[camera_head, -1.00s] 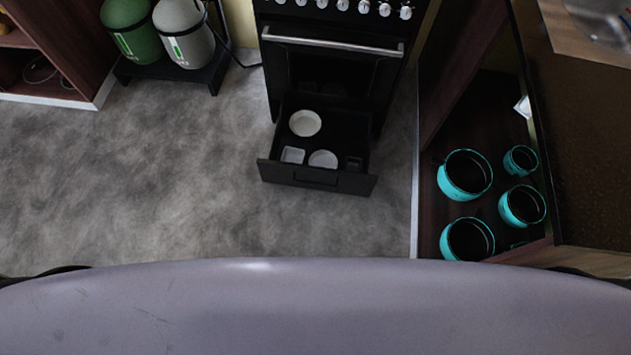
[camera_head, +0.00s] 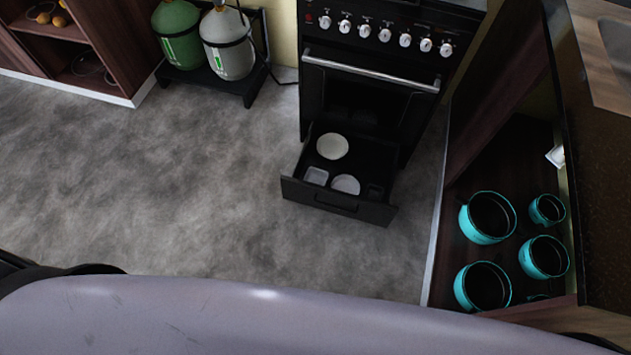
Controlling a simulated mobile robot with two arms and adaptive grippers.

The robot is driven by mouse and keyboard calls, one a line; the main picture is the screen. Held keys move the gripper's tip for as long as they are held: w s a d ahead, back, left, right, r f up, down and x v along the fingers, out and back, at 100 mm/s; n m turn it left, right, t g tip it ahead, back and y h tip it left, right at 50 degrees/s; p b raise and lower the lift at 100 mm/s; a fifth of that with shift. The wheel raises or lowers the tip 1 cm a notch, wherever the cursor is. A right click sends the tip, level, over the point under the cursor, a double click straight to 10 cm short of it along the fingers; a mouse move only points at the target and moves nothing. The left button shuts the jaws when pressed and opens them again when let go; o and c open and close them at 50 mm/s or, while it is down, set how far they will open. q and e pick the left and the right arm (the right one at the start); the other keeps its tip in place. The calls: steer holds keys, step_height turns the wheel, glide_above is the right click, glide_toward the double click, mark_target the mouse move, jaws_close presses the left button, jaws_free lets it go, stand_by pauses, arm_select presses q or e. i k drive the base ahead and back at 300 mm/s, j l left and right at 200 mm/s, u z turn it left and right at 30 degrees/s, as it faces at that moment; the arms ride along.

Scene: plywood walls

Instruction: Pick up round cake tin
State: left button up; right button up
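The drawer (camera_head: 345,202) at the bottom of the black stove is pulled open. Inside it lie a larger round white dish (camera_head: 332,146) at the back, a smaller round white dish (camera_head: 346,184) at the front, and a small square white dish (camera_head: 316,176) at the front left. A dark item (camera_head: 374,191) sits at the front right and is hard to make out. I cannot tell for certain which round piece is the cake tin. Neither of my grippers shows in the view.
The black stove (camera_head: 372,75) stands ahead. An open cabinet (camera_head: 470,250) at right holds several turquoise pots (camera_head: 487,218). Two gas cylinders, one green (camera_head: 178,35) and one grey (camera_head: 228,45), stand on a black stand. The grey floor (camera_head: 200,190) before the drawer is clear.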

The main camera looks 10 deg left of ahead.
mark_target(346, 183)
steer(key=i+j+z, duration=0.15)
steer(key=i+j, duration=1.05)
steer(key=j, duration=0.1)
